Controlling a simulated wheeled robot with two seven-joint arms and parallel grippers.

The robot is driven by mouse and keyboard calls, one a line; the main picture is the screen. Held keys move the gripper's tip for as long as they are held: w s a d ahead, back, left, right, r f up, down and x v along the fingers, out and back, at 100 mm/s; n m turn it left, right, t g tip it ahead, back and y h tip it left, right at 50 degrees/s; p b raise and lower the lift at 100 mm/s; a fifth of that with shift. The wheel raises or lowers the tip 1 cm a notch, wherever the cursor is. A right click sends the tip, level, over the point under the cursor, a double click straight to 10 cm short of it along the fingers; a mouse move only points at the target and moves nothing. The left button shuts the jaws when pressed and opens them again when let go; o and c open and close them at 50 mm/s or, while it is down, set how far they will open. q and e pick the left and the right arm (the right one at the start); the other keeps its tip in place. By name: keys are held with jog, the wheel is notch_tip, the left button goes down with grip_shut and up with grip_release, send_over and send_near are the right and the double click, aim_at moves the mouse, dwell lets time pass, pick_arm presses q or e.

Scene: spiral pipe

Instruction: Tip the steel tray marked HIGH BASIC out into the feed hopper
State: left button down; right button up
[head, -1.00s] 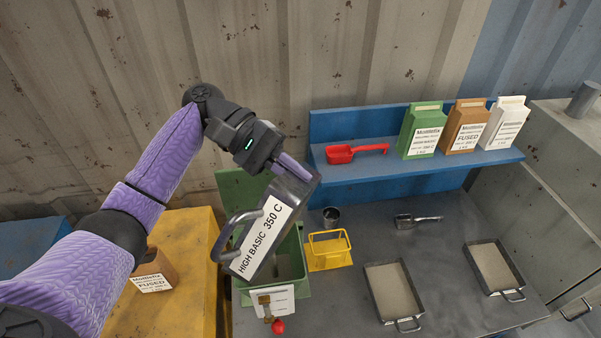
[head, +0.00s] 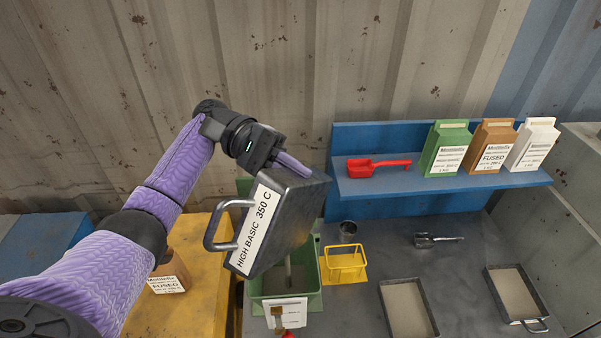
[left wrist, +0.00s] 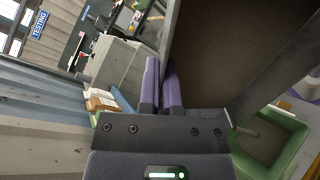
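The steel tray marked HIGH BASIC 350 C (head: 290,220) hangs in the air, steeply tilted, its label and handle facing me in the head view. My left gripper (head: 292,166) is shut on the tray's upper edge; its purple fingers (left wrist: 163,88) pinch the wall in the left wrist view. The green feed hopper (head: 312,300) stands below the tray, partly covered by it. The hopper also shows in the left wrist view (left wrist: 272,140). I cannot tell how much powder is in the tray, and no falling stream shows clearly. My right gripper is not in view.
A yellow wire stand (head: 345,262) and a dark cup (head: 348,230) are right of the hopper. Two other trays (head: 434,325) (head: 541,314) lie farther right. A blue shelf (head: 400,187) holds a red scoop (head: 375,166) and several bags. A metal scoop (head: 437,240) lies on the grey bench.

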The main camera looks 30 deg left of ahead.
pick_arm(q)
jog(key=a+f+g+h+b, duration=0.1)
jog(key=a+h+b, duration=0.5)
jog(key=b, duration=1)
jog(key=shift+w+a+f+m+h, duration=0.35)
jog(key=shift+w+a+h, duration=0.1)
jog(key=shift+a, duration=1.45)
dwell(1.2)
